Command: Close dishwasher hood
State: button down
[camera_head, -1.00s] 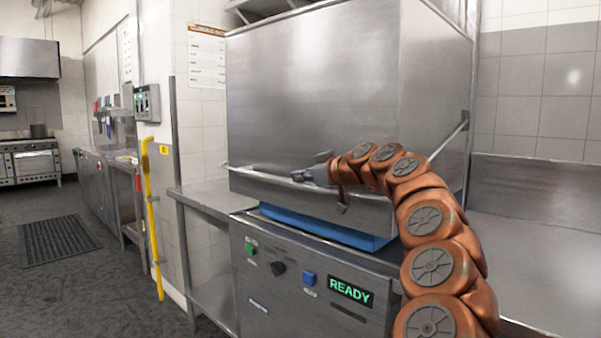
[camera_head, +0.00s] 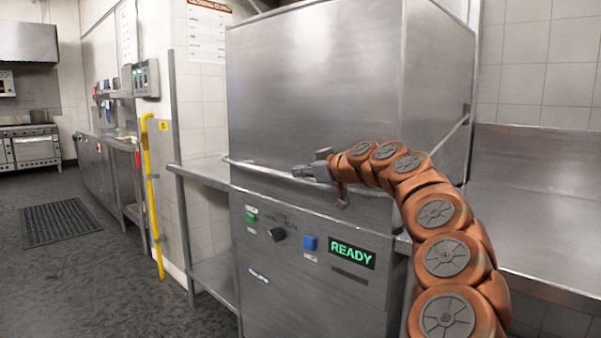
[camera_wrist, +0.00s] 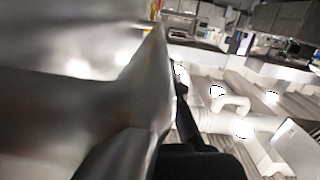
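The dishwasher hood (camera_head: 315,90) is a large steel box above the dishwasher's front panel (camera_head: 320,250). Its lower edge now sits down at the top of the panel, with no blue gap showing between them. A bar handle (camera_head: 255,172) runs along the hood's lower front and links to a side arm (camera_head: 450,135) on the right. My gripper (camera_head: 308,171) is at the middle of this handle, touching or very near it. Whether its fingers close around the bar cannot be told. The wrist view is filled at left by a blurred grey metal surface.
The front panel has a green button (camera_head: 250,217), a dark knob (camera_head: 277,234), a blue button (camera_head: 309,243) and a READY display (camera_head: 352,254). Steel counters stand at left (camera_head: 205,170) and right (camera_head: 540,225). A yellow pole (camera_head: 152,200) stands left, with open floor beyond.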

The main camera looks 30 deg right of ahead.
jog(key=shift+f, duration=0.5)
jog(key=s+d+r+p, duration=0.1)
jog(key=s+r+p, duration=0.1)
jog(key=s+r, duration=0.5)
jog(key=v, duration=0.2)
jog(key=shift+s+a, duration=0.15)
jog(key=shift+s, duration=0.3)
jog(key=shift+a, duration=0.1)
